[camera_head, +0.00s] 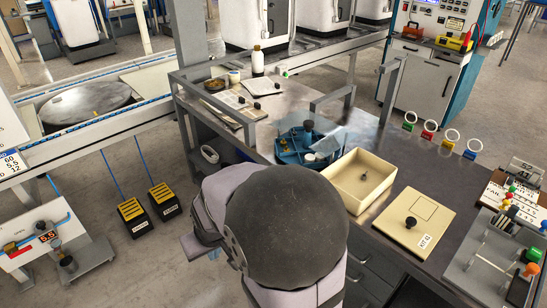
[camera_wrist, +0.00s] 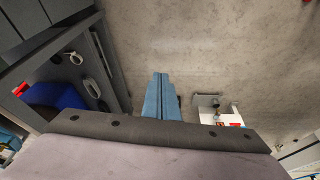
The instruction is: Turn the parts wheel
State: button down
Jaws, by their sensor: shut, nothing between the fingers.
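A blue compartmented holder with a black knob on top (camera_head: 290,152), which looks like the parts wheel, stands on the grey workbench (camera_head: 385,150) in the head view. My arm's large dark joint is in front of it and to the lower left, and part of its near side is hard to make out. My gripper (camera_wrist: 160,76) shows in the wrist view as two blue fingers pressed together, with nothing between them. It points over bare floor, away from the holder. In the head view the gripper is mostly hidden behind my arm.
A cream open tray (camera_head: 347,197) and a cream lidded board with a black knob (camera_head: 411,226) lie right of the holder. Low metal rails (camera_head: 333,97) stand behind it. A grey round turntable (camera_head: 85,102) sits on the conveyor at left. Yellow-black boxes (camera_head: 133,217) stand on the floor.

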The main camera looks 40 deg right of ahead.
jog(key=s+a+n+g, duration=0.2)
jog(key=s+a+g, duration=0.3)
jog(key=s, duration=0.6)
jog(key=s+a+f+m+g+y+b, duration=0.1)
jog(key=s+a+f+g, duration=0.15)
jog(key=f, duration=0.85)
jog(key=w+f+m+t+y, duration=0.1)
jog(key=w+f+m+t, duration=0.3)
jog(key=w, duration=0.7)
jog(key=w+f+n+t, duration=0.1)
jog(key=w+f+t, duration=0.1)
jog(key=w+f, duration=0.65)
jog(key=w+d+r+t+h, duration=0.1)
jog(key=w+d+r+t, duration=0.15)
jog(key=w, duration=0.35)
jog(key=w+d+r+t+h, duration=0.1)
jog(key=w+d, duration=0.2)
jog(key=w, duration=0.4)
jog(key=w+d+r+t+h, duration=0.1)
jog(key=w+d+r+h, duration=0.35)
jog(key=d+r, duration=0.3)
jog(key=w+d+r+t+h, duration=0.1)
jog(key=w+d+r+h, duration=0.2)
jog(key=d+r+h, duration=0.35)
jog(key=s+d+r+n+g+h, duration=0.5)
jog(key=s+d+r, duration=0.3)
jog(key=s+r, duration=0.3)
jog(key=shift+d+r+g+h+b, duration=0.4)
jog(key=shift+r+g+h, duration=0.1)
jog(key=shift+g+h, duration=0.1)
